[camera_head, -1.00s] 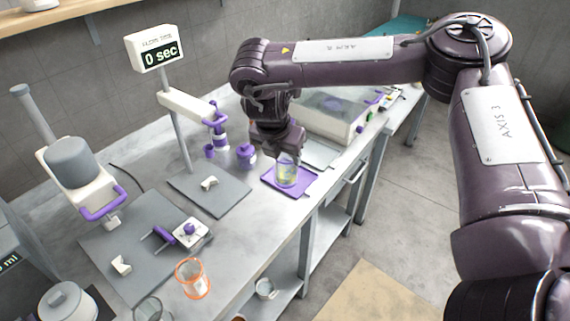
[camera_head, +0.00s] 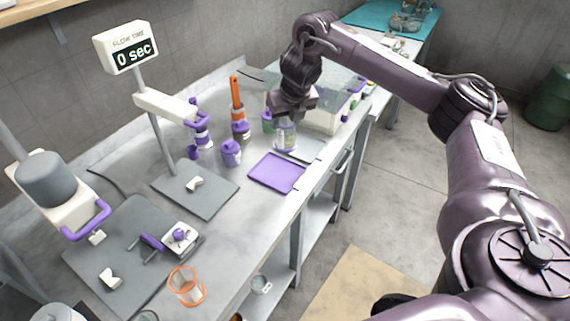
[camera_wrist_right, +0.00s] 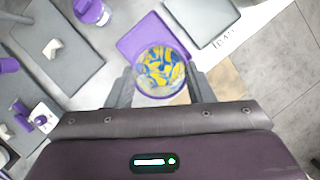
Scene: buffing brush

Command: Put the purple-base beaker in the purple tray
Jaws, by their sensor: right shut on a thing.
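The clear beaker (camera_head: 285,136) is held in my right gripper (camera_head: 286,122), behind the purple tray in the head view. In the right wrist view the beaker (camera_wrist_right: 160,70) sits between the two fingers (camera_wrist_right: 160,88), with blue and yellow contents and a purple edge showing. The flat purple tray (camera_head: 277,172) lies empty on the bench near its front edge. In the wrist view the tray (camera_wrist_right: 143,37) is partly covered by the beaker. How high the beaker is above the bench is hard to tell. My left gripper is not in view.
A purple-lidded jar (camera_head: 231,153) and an orange-handled brush (camera_head: 237,98) stand left of the beaker. A grey plate (camera_head: 207,201) with a white piece lies left of the tray. An orange-rimmed beaker (camera_head: 186,286) stands at the front. A white box (camera_head: 325,116) is behind right.

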